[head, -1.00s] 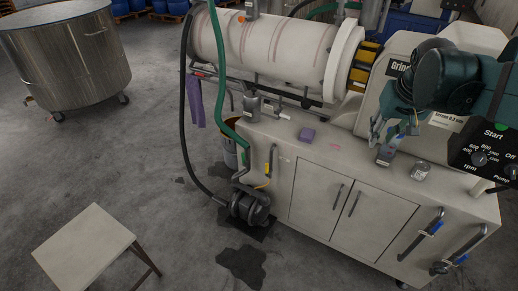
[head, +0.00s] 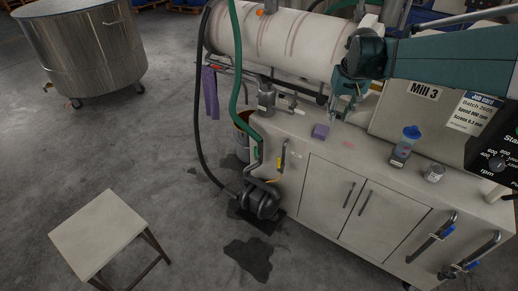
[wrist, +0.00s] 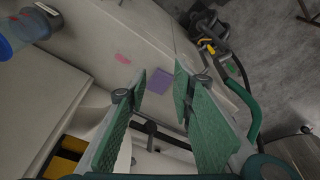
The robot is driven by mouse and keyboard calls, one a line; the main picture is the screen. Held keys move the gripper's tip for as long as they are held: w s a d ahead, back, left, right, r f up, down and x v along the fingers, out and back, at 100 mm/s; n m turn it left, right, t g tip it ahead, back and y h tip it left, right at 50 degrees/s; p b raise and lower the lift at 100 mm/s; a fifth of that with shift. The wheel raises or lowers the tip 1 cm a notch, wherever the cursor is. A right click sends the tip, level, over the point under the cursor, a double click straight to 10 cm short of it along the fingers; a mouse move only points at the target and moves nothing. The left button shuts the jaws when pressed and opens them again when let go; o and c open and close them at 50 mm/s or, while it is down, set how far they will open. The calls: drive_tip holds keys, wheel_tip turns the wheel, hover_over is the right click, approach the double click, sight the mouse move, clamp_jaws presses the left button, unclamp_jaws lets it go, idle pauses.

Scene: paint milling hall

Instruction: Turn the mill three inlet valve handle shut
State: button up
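The mill labelled Mill 3 (head: 424,90) stands on a pale cabinet (head: 330,190). A small valve-like fitting with a white end (head: 298,112) sits under the barrel. No readable label tells which is the inlet valve. My gripper (head: 338,114) is above the cabinet top, right of these parts. In the wrist view its fingers (wrist: 160,76) are apart with nothing held.
A black pump (head: 262,200), green hose (head: 235,70) and black hose (head: 197,120) lie left. A stool (head: 100,230) stands on open floor.

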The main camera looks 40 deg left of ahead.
drive_tip(key=s+a+f+n, duration=0.1)
drive_tip(key=a+f, duration=0.8)
drive_tip(key=a, duration=0.2)
drive_tip(key=a+f+n+g, duration=0.1)
drive_tip(key=a+f, duration=0.8)
drive_tip(key=a, duration=0.3)
drive_tip(key=s+a+f+n+g+h+p, duration=0.1)
drive_tip(key=a+f+n, duration=0.1)
drive_tip(key=a+f, duration=0.7)
drive_tip(key=shift+s+a+f, duration=0.2)
drive_tip(key=shift+a, duration=0.65)
drive_tip(key=shift+s+a+f, duration=0.15)
drive_tip(key=shift+a+f, duration=0.05)
drive_tip(key=shift+a, duration=0.6)
drive_tip(key=shift+s+a+f, duration=0.15)
drive_tip(key=shift+a+f, duration=0.1)
drive_tip(key=shift+f, duration=0.05)
drive_tip(key=b, duration=0.2)
hover_over(256, 158)
drive_tip(key=shift+s+f, duration=0.1)
drive_tip(key=shift+f, duration=3.75)
clamp_jaws()
